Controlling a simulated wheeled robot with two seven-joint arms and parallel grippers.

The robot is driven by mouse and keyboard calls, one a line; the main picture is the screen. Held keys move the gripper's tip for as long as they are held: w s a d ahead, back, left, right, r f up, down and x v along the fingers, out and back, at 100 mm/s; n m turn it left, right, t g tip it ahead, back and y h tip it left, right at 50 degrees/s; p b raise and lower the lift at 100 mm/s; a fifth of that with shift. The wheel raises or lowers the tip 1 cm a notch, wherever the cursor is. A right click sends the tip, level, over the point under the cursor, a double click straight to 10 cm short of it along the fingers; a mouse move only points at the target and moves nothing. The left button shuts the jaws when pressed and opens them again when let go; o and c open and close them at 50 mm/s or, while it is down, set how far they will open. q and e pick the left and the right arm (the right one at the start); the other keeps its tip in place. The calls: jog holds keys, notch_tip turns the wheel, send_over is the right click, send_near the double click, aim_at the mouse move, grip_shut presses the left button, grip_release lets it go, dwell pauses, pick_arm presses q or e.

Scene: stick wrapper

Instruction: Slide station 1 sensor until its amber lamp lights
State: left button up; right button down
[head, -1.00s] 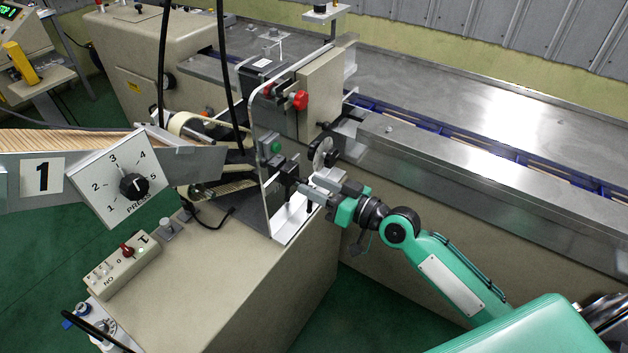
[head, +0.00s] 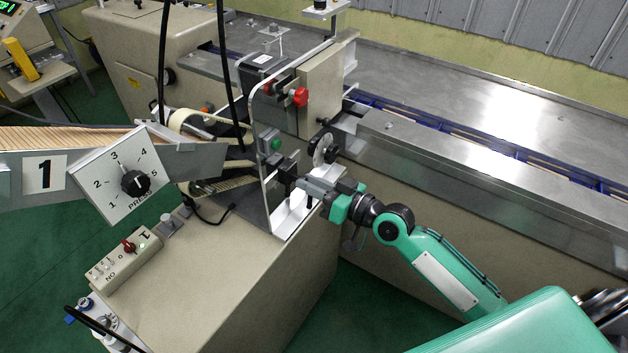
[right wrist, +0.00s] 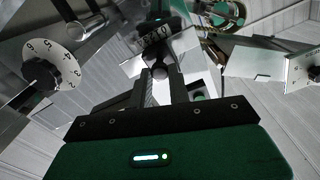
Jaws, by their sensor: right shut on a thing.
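The station 1 sensor (head: 285,170) appears as a small dark block beside the upright metal plate, close to the belts. My right gripper (head: 302,184) reaches it from the right and is shut on it or on its mount; the exact contact is small in the head view. In the right wrist view, the fingers (right wrist: 161,88) close around a small dark knob-like part (right wrist: 160,70) below a dark block with a pale marked scale (right wrist: 155,42). I cannot make out a lit amber lamp in either view. My left gripper is not in view.
A white numbered dial (right wrist: 52,66) stands close to the gripper's left in the wrist view. The upright metal plate (head: 262,150), red knob (head: 299,97) and conveyor (head: 450,150) surround the workspace. A switch box (head: 122,256) sits on the cabinet at lower left.

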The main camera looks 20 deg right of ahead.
jog(key=shift+a, duration=0.1)
jog(key=c, duration=1.3)
grip_release()
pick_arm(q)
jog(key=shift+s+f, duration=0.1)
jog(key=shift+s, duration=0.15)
pick_arm(e)
jog(key=shift+s, duration=0.1)
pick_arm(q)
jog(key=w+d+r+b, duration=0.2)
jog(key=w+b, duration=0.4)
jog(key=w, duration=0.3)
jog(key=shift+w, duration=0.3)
pick_arm(e)
jog(key=v, duration=1.3)
jog(key=shift+s+d, duration=0.25)
jog(key=shift+d, duration=0.05)
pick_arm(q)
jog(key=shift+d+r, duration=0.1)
